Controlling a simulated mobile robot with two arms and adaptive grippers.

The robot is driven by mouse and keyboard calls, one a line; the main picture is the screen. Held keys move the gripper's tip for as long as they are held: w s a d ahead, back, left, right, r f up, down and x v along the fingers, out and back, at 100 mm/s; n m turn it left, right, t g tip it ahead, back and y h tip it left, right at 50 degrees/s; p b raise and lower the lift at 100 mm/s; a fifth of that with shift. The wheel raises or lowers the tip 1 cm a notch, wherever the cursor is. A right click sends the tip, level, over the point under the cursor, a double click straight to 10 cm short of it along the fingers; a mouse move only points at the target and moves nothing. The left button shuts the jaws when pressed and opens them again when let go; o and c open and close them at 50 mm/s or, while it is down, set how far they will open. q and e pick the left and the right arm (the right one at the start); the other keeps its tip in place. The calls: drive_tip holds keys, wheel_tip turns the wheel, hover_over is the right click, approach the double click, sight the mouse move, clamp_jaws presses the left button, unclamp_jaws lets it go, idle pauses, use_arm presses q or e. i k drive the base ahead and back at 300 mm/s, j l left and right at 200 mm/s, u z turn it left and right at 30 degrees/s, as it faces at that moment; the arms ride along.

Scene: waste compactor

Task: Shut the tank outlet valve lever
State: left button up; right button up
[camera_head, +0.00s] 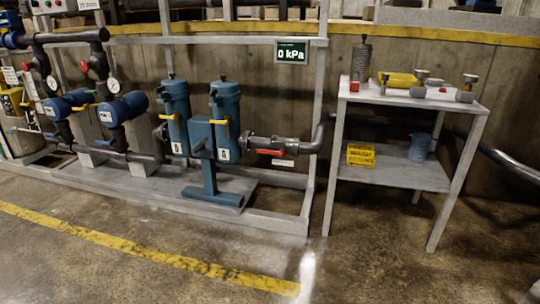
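A red lever (269,152) sits on a grey valve and pipe (282,142) right of two blue-green filter housings. It looks roughly level, along the pipe. A white label (282,163) hangs below it, too small to read, so I cannot confirm it is the tank outlet valve. Yellow levers show on the left housing (169,117) and the right housing (222,121). Another red handle (83,67) is on the piping at far left. Neither of my grippers is in view.
A display (291,51) reads 0 kPa. Blue motors (124,109) stand left of the filters. A grey table (468,104) with tools, a yellow crate (360,154) and a blue jug (419,147) stands at right. The floor in front (375,265) is clear.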

sight(281, 153)
drive_tip(key=z, duration=0.95)
drive_tip(key=i+j+z, duration=0.15)
drive_tip(key=j+z, duration=0.25)
drive_tip(key=j, duration=0.2)
drive_tip(key=i+j+z, duration=0.1)
drive_tip(key=j+z, duration=0.35)
drive_tip(key=j, duration=0.15)
drive_tip(key=j+z, duration=0.4)
drive_tip(key=j, duration=0.25)
drive_tip(key=k+j+z, duration=0.15)
drive_tip(key=j+z, duration=0.25)
drive_tip(key=j, duration=0.2)
drive_tip(key=k+j, duration=0.1)
drive_tip(key=j, duration=0.3)
drive_tip(key=k+j, duration=0.1)
drive_tip(key=j, duration=0.3)
drive_tip(key=k+j+z, duration=0.1)
drive_tip(key=j, duration=0.3)
drive_tip(key=k+j, duration=0.1)
drive_tip(key=j, duration=0.3)
drive_tip(key=k+j, duration=0.1)
drive_tip(key=j, duration=0.25)
drive_tip(key=k+j, duration=0.1)
drive_tip(key=j, duration=0.3)
drive_tip(key=z, duration=0.05)
